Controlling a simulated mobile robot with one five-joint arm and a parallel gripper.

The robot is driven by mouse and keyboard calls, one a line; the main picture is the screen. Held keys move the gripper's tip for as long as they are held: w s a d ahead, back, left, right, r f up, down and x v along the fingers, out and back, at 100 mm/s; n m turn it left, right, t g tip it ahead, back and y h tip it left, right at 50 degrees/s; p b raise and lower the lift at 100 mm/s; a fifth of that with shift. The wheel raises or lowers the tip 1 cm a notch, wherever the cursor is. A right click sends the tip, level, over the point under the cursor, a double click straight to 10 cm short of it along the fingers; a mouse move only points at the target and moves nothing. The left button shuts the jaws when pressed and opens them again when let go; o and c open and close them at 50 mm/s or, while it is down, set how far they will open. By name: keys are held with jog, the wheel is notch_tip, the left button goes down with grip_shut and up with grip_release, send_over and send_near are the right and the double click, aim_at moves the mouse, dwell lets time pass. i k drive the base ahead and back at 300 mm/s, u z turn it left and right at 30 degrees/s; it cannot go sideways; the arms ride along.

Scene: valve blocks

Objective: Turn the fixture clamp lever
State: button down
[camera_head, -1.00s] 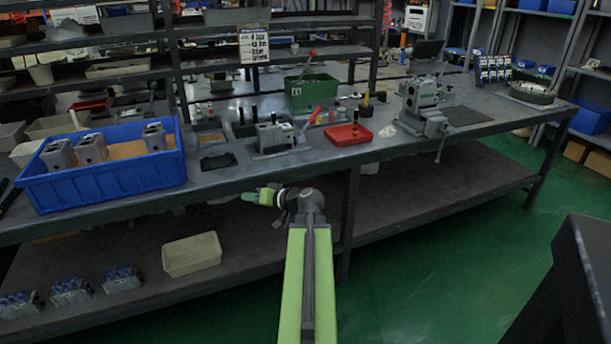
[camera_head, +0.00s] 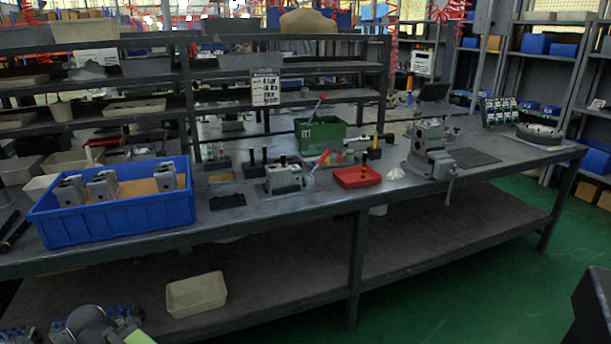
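The fixture holds a grey valve block (camera_head: 284,179) on the bench, left of the red tray. Its clamp lever (camera_head: 321,159) has a red handle that slants up to the right from the right side of the block. Only a dark, rounded joint and a bit of green link of my arm show at the bottom left, below the bench. My gripper's fingers are not in the picture, and nothing of mine is near the lever.
On the bench (camera_head: 240,228) stand a blue crate (camera_head: 120,212) with grey blocks, a red tray (camera_head: 357,177), a green bin (camera_head: 320,133) and a grey machine (camera_head: 432,155). A beige bin (camera_head: 196,293) sits on the lower shelf.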

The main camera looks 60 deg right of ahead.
aim_at(327, 151)
jog(key=z, duration=0.45)
jog(key=k, duration=0.1)
jog(key=z, duration=2.85)
jog(key=k, duration=1.1)
jog(key=u, duration=2)
jog(key=i, duration=1)
jog(key=u, duration=0.05)
